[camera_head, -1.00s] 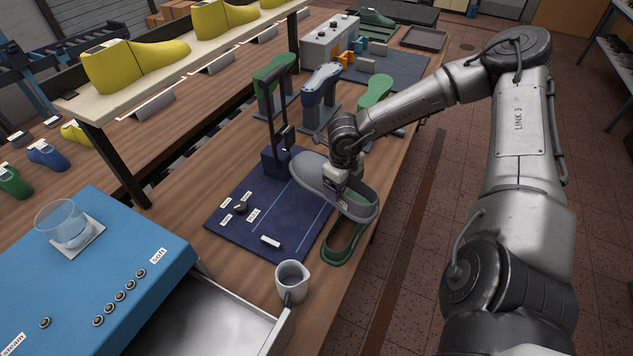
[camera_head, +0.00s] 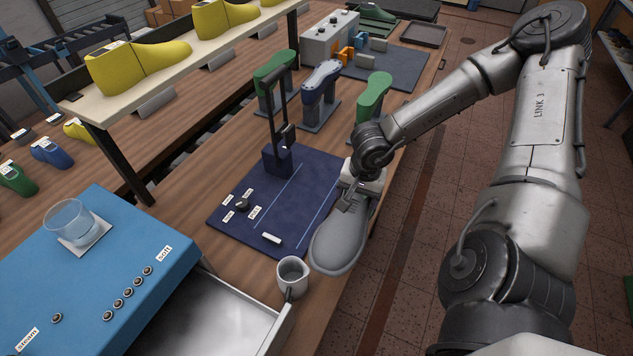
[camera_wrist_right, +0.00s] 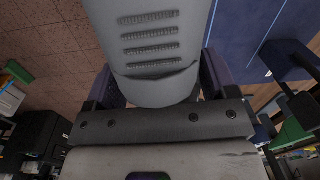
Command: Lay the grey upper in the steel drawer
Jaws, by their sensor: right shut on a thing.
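The grey upper (camera_head: 338,245) hangs from my right gripper (camera_head: 354,196) over the right edge of the bench, its rounded end pointing down toward the front. In the right wrist view the grey upper (camera_wrist_right: 155,50) sits between the two fingers, and my right gripper (camera_wrist_right: 160,88) is shut on it. The steel drawer (camera_head: 212,318) is pulled out below the blue machine at the lower left, and its visible inside looks empty. The upper is to the right of the drawer and apart from it. My left gripper is not in view.
A grey mug (camera_head: 292,277) stands between the drawer and the upper, close to the drawer's corner. A dark blue mat (camera_head: 265,215) with a black upright stand lies behind. A glass of water (camera_head: 70,222) stands on the blue machine (camera_head: 120,265). Green and blue lasts stand farther back.

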